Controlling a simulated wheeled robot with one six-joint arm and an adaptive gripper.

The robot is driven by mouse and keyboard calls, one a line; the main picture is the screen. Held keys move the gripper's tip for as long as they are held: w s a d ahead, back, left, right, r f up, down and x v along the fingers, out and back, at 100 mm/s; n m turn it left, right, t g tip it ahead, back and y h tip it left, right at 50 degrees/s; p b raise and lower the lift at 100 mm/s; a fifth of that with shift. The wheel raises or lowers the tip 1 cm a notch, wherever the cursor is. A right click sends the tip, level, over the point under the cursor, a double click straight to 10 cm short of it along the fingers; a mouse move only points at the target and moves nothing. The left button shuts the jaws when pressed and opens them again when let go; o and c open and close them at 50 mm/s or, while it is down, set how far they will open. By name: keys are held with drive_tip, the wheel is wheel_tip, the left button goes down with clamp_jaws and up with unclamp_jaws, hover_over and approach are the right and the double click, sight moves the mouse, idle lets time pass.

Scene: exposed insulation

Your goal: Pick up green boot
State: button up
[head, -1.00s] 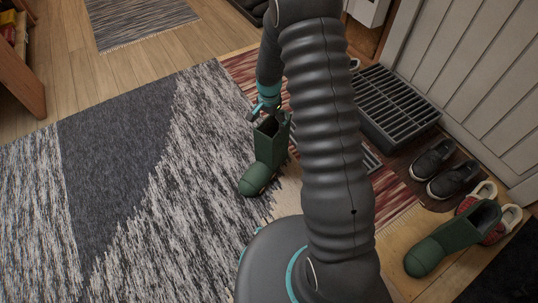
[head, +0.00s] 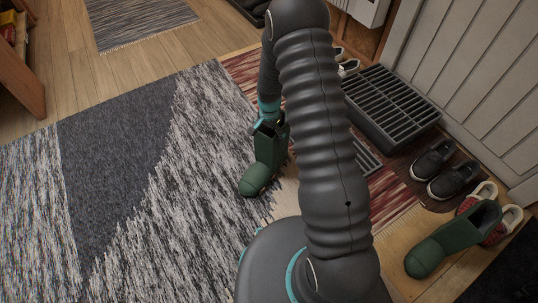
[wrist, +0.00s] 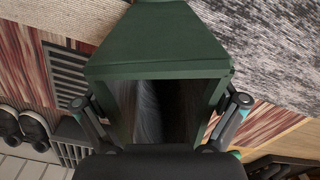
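A green boot (head: 264,165) stands upright on the patterned rug, its toe toward the lower left. My gripper (head: 270,127) is down at the top of its shaft, partly hidden by the boot and my arm. In the wrist view the boot's dark opening (wrist: 165,108) faces me, and my gripper (wrist: 162,103) has one finger on each outer side of the shaft. The fingers are spread wide, and I see no clear grip on the boot. A second green boot (head: 452,240) lies on its side at the lower right, over red patterned slippers.
Dark shoes (head: 441,170), red patterned slippers (head: 511,217) and a black slatted tray (head: 391,108) line the right side by the white panelled wall (head: 470,75). The large grey rug (head: 110,190) on the left is clear.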

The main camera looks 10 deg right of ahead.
drive_tip(key=c, duration=1)
drive_tip(key=shift+r, duration=0.1)
drive_tip(key=s+d+r, duration=0.5)
drive_tip(key=d+r, duration=0.5)
drive_tip(key=r, duration=0.1)
drive_tip(key=shift+d+p, duration=0.25)
drive_tip(key=shift+p, duration=0.05)
